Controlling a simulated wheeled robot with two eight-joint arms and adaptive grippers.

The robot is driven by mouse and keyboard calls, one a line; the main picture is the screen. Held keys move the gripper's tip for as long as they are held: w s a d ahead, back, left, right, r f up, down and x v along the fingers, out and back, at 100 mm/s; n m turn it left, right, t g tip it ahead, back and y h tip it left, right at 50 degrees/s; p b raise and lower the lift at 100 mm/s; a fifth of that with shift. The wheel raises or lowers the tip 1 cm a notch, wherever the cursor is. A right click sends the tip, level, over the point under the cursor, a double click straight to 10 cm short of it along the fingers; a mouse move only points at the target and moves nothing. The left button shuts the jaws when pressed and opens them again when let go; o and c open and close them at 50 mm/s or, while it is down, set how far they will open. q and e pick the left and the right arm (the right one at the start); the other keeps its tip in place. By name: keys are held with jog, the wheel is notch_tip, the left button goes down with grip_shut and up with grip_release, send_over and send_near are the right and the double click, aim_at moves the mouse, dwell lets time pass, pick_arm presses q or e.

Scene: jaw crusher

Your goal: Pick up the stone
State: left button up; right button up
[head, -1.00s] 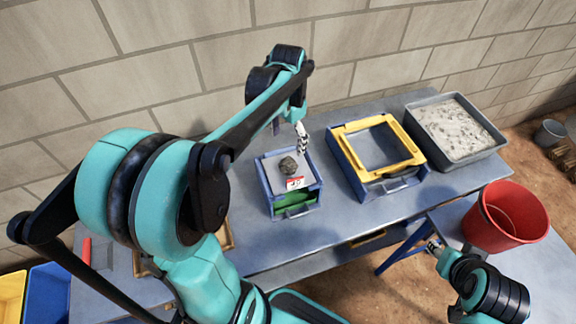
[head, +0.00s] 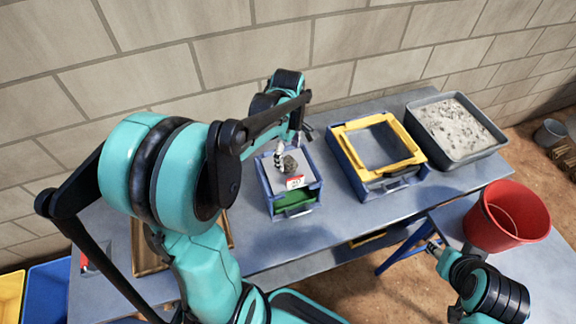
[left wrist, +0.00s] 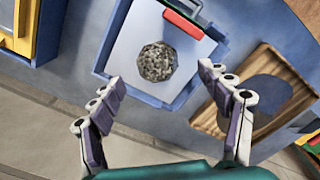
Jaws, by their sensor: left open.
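A rough grey stone (head: 290,163) rests on the pale top plate of a small blue box (head: 270,207) on the table. In the left wrist view the stone (left wrist: 157,62) lies on the plate ahead of my fingers. My left gripper (left wrist: 160,90) is open, its two fingers apart on either side and just short of the stone. In the head view my left gripper (head: 281,157) hangs at the back left of the stone, with part of it hidden by the arm. My right gripper (head: 433,247) is near the red bucket, away from the stone, and too small to read.
A yellow-framed box (head: 345,150) and a grey tray of gravel (head: 425,130) stand right of the blue box. A red bucket (head: 510,225) is on the side table. A wooden tray (head: 137,255) lies at left. A brick wall (head: 190,60) stands behind.

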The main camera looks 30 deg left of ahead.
aim_at(288, 160)
pick_arm(q)
jog(key=f, duration=0.1)
jog(key=f+b, duration=0.1)
jog(key=f, duration=0.1)
jog(key=f+b, duration=0.1)
jog(key=f, duration=0.1)
jog(key=shift+w+a+f, duration=0.1)
jog(key=shift+w+f, duration=0.1)
jog(key=shift+w, duration=0.05)
jog(key=shift+c, duration=1.1)
jog(key=shift+r, duration=0.1)
jog(key=c, duration=1.5)
